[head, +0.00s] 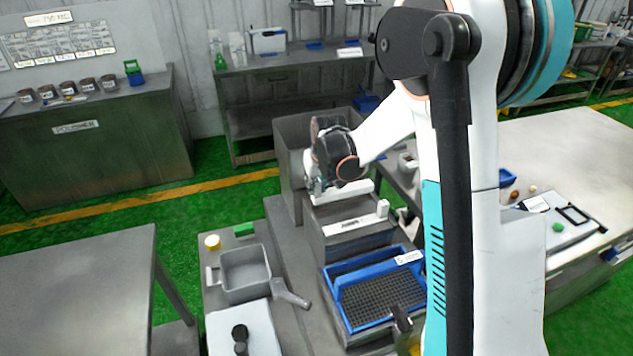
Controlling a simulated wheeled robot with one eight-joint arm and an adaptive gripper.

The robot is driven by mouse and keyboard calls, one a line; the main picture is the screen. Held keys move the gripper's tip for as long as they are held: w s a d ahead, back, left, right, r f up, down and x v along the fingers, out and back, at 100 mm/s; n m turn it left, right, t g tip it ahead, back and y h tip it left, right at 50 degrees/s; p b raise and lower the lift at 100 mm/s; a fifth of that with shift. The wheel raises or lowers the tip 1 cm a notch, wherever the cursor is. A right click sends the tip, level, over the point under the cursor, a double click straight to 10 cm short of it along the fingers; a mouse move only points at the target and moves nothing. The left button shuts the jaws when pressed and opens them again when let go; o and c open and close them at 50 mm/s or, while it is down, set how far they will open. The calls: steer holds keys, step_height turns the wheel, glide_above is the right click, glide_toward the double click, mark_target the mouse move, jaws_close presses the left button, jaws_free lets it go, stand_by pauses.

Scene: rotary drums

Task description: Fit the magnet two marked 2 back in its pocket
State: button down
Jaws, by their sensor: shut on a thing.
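My gripper (314,187) is over the grey box-shaped housing in the middle of the head view, with its fingers low beside the left end of a white bar (352,191). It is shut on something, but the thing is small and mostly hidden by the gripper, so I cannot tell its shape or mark. I cannot read a 2 anywhere, and no pocket can be made out.
A tall grey bin (288,135) stands behind my gripper. My arm hides much of the right side.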

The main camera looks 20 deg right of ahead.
mark_target(318, 192)
steer(key=shift+f+b, duration=0.55)
steer(key=shift+f, duration=0.45)
steer(key=shift+f+b, duration=1.6)
stand_by(1.4)
steer(key=c, duration=1.3)
jaws_free()
steer(key=shift+c, duration=0.2)
steer(key=v, duration=1.2)
steer(key=shift+s, duration=0.1)
